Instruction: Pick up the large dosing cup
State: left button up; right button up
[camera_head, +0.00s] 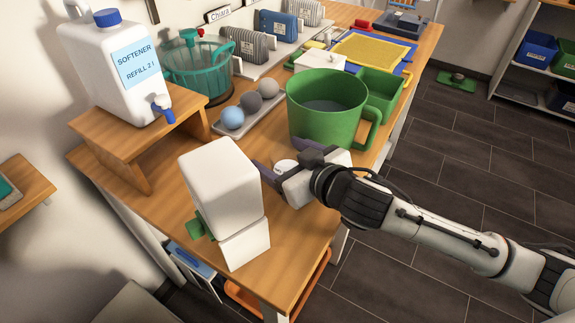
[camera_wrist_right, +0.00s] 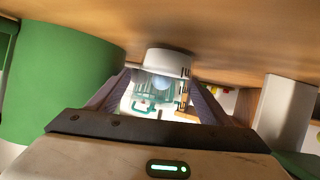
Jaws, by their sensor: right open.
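A small white cup (camera_head: 285,166), which I take for the large dosing cup, stands on the wooden table between the green tub and a white blocky container. My right gripper (camera_head: 287,160) is open, its purple fingers on either side of the cup. In the right wrist view, which shows the table at the top, the cup (camera_wrist_right: 168,65) sits between the two fingertips (camera_wrist_right: 165,85). I cannot tell whether the fingers touch it. Its far side is hidden. My left gripper is not in view.
The big green tub (camera_head: 328,118) with a handle stands close to my right gripper. The white container (camera_head: 220,183) is on the other side. A tray with balls (camera_head: 250,120) and a softener jug (camera_head: 115,70) on a wooden stand are behind.

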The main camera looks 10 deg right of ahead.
jog(key=shift+x, duration=1.2)
jog(key=c, duration=1.1)
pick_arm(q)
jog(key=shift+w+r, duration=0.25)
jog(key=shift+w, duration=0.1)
pick_arm(e)
jog(key=shift+r, duration=0.1)
